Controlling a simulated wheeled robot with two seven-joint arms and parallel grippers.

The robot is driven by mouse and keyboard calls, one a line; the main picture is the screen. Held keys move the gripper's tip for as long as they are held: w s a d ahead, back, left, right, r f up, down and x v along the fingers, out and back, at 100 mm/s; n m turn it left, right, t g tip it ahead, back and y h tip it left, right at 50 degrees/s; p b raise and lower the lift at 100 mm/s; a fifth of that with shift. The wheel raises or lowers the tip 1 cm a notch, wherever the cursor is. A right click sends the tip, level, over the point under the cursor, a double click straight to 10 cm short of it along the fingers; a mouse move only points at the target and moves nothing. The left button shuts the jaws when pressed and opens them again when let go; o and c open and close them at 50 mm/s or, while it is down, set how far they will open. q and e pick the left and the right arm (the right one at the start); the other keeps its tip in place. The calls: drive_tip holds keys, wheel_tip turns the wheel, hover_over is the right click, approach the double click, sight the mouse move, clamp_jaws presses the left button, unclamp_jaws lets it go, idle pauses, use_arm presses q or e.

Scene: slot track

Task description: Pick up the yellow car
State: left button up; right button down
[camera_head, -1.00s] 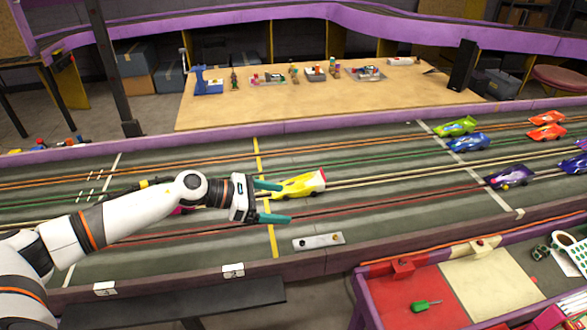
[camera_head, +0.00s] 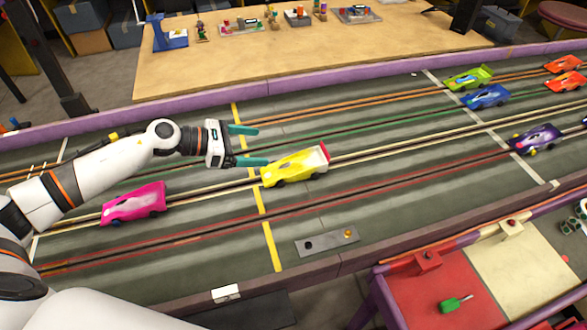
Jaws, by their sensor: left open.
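The yellow car (camera_head: 290,167) with a white and red rear sits on the slot track (camera_head: 395,190), just right of the yellow line across the lanes. My left gripper (camera_head: 252,146) is open and empty, its two teal fingers pointing right. It is on the left and far side of the yellow car. The nearer finger's tip is close to the car's front left end; I cannot tell whether it touches. My right gripper is not in view.
A pink car (camera_head: 133,203) sits on the track below my left arm. Green (camera_head: 468,77), blue (camera_head: 485,96) and purple (camera_head: 535,138) cars stand at the right. A metal plate (camera_head: 327,241) lies near the track's front edge. The lanes between the yellow and purple cars are clear.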

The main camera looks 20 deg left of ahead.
use_arm(q)
drive_tip(key=b, duration=0.4)
approach(289, 163)
drive_tip(key=shift+w, duration=0.25)
drive_tip(key=p+x, duration=0.1)
drive_tip(key=x, duration=0.4)
drive_tip(key=shift+w+d+p, duration=0.2)
drive_tip(key=shift+d+p, duration=0.1)
drive_tip(key=shift+p, duration=0.1)
drive_tip(key=shift+p+x, duration=0.5)
drive_tip(key=shift+x, duration=2.7)
drive_tip(key=shift+s+f, duration=0.15)
drive_tip(key=shift+s, duration=0.05)
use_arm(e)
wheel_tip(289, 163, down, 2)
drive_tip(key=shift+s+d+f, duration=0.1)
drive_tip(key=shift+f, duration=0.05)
use_arm(q)
drive_tip(key=c, duration=1.2)
